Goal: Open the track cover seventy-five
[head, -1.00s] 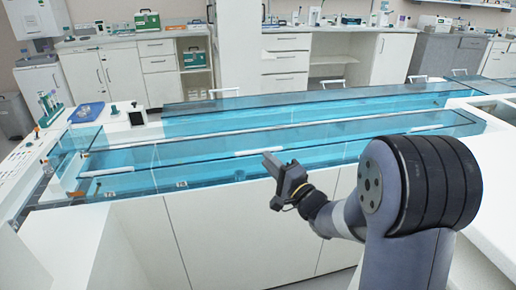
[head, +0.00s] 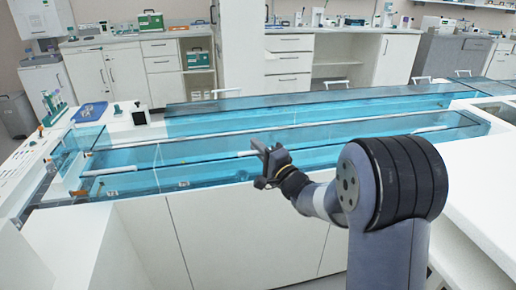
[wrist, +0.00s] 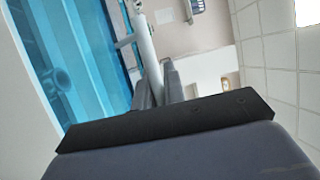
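The near track cover (head: 215,171) is a long, clear blue lid lying flat and closed over the front of the bench. White bar handles lie along it, one at the left (head: 100,171) and one near the middle, mostly beside my gripper (head: 264,154). My gripper is at the middle handle, over the cover's front edge. In the wrist view a white bar (wrist: 146,45) runs up from between my two fingers (wrist: 158,88), which stand apart. I cannot tell whether they touch it. The number seventy-five is not readable; small labels at the front left are too small to read.
A second blue cover (head: 300,103) lies behind, with a white rail between. A blue tray (head: 90,111) and a tube rack (head: 53,105) stand at the left end. White cabinet fronts (head: 250,230) drop below the near edge. A white counter (head: 480,180) lies at the right.

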